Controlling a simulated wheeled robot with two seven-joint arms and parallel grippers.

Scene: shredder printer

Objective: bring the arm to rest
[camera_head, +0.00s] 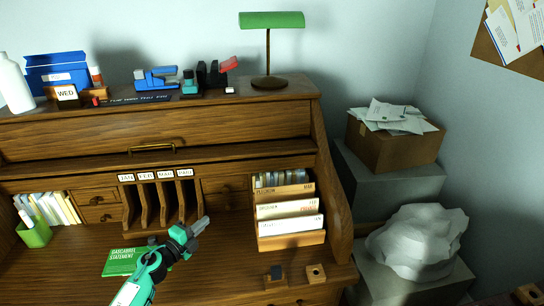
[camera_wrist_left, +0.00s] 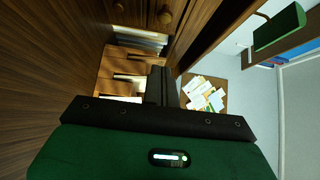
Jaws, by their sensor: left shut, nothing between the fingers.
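My left gripper (camera_head: 198,226) reaches in from the bottom of the head view and hangs above the wooden desk (camera_head: 225,280). Its fingers are shut and empty, pointing up and right, just left of the wooden file sorter (camera_head: 291,241). In the left wrist view the closed dark fingers (camera_wrist_left: 160,86) point toward the sorter and the desk's side. My right gripper is in neither view.
Upright slots (camera_head: 160,205) stand behind the gripper. A green pen cup (camera_head: 35,234) is at left. A dark stamp (camera_head: 276,273) and a small wooden block (camera_head: 316,273) sit near the front edge. A green lamp (camera_head: 271,20) stands on top. A paper-filled box (camera_head: 395,140) is at right.

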